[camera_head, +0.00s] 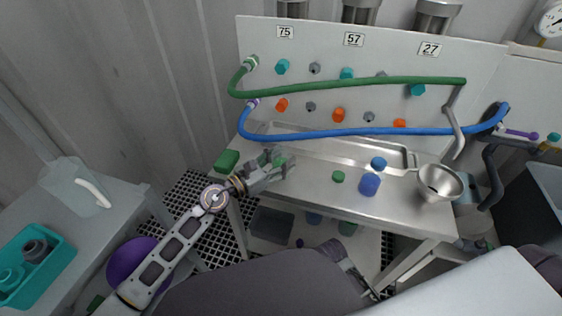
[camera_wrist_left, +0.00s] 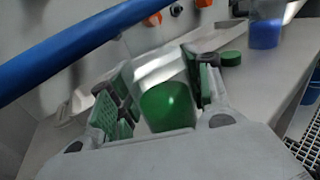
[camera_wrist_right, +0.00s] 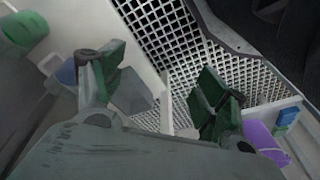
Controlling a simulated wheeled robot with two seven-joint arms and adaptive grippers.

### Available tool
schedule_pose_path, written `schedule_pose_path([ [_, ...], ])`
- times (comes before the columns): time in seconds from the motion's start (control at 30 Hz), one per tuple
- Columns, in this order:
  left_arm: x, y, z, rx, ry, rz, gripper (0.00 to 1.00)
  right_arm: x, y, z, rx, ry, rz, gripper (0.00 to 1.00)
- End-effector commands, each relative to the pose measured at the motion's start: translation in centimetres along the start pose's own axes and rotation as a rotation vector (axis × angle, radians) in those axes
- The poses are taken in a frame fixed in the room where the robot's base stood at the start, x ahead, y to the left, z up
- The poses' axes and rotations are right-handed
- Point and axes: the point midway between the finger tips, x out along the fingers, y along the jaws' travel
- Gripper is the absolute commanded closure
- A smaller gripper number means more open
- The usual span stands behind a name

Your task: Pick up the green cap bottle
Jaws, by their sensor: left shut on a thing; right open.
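My left gripper (camera_head: 278,166) is over the left part of the metal bench. It is shut on a clear bottle with green in it (camera_wrist_left: 168,105), which sits between the green finger pads in the left wrist view. I cannot tell whether the bottle's base touches the bench. A loose green cap (camera_head: 338,176) lies on the bench to the right of the gripper, and it also shows in the left wrist view (camera_wrist_left: 231,58). My right gripper (camera_wrist_right: 160,85) is open and empty, above the floor grating in the right wrist view.
A blue bottle (camera_head: 370,185) and a blue cap (camera_head: 378,162) stand right of the green cap, with a metal cup (camera_head: 439,183) further right. A green block (camera_head: 227,161) lies at the bench's left end. Blue (camera_head: 330,133) and green (camera_head: 345,85) hoses cross the panel behind.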

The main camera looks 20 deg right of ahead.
Motion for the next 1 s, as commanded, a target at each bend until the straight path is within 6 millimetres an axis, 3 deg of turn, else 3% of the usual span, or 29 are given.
schedule_pose_path([
  [0.43, 0.0, 0.0, 2.0, 0.001, -0.001, 0.0, 0.79, 0.4, 0.3, 0.3, -0.001, -0.019, 0.008, 0.26],
  [1.0, 0.0, 0.0, 6.4, 0.001, -0.001, 0.0, 0.79, 6.7, 1.8, 2.6, 0.008, -0.04, 0.034, 0.26],
])
